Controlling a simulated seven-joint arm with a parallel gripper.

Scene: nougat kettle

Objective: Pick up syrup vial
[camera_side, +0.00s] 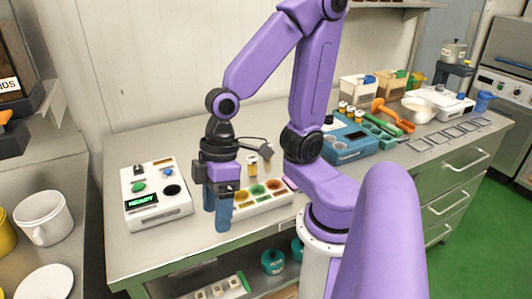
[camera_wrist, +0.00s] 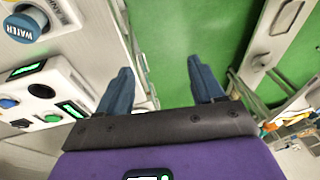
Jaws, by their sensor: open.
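A small vial (camera_side: 252,165) with an amber band and pale label stands behind the tray of coloured wells in the side view. Several yellow-banded vials (camera_side: 351,113) stand at the blue rack further right. No label is readable, so I cannot tell which is syrup. My gripper (camera_side: 216,212) points down with blue fingers apart, in front of the tray's left end, near the table's front edge. In the wrist view the open fingers (camera_wrist: 160,68) have nothing between them but green floor beyond. No vial is clear there.
A white button box (camera_side: 155,208) with a green "READY" display stands left of my gripper. The tray of wells (camera_side: 276,202) is just right of it. The blue rack (camera_side: 345,150) stands further right. A blue "WATER" cap (camera_wrist: 26,24) shows in the wrist view.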

